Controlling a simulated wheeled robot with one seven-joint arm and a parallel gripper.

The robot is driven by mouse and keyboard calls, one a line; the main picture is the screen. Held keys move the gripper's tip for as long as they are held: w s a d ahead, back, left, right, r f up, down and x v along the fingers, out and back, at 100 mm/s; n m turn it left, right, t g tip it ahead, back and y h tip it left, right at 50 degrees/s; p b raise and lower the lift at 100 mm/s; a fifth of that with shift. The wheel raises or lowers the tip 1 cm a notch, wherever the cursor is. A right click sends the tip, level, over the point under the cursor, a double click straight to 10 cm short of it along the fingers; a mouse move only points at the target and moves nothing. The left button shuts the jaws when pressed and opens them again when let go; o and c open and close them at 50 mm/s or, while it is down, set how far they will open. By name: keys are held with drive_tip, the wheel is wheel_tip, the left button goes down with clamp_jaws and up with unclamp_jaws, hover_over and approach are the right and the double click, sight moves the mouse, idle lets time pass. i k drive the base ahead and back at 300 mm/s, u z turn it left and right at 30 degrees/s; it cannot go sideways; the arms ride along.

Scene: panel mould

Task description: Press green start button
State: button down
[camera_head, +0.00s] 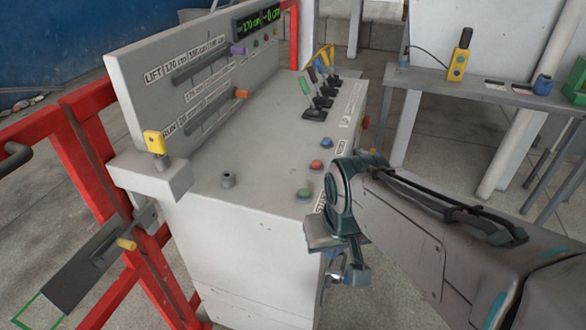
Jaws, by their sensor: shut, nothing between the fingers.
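The green start button (304,193) sits on the sloping top of the grey control panel (245,165), near its front right edge. A partly covered label that seems to read START is beside it. My gripper (337,274) is shut and empty. In the picture it is below and to the right of the green button, by the panel's front right corner. It looks apart from the button. My wrist covers part of the panel's right edge and the label.
A red button (315,164) and a blue button (327,142) lie behind the green one. Several levers (318,98) stand farther back. A yellow knob (155,142) is at left, with red railing (92,150) beside the panel. A side table (480,92) stands at back right.

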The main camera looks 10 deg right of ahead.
sight(304, 193)
drive_tip(key=z, duration=1.25)
drive_tip(key=k, duration=0.85)
drive_tip(key=u, duration=0.8)
drive_tip(key=i, duration=0.5)
drive_tip(key=u, duration=0.05)
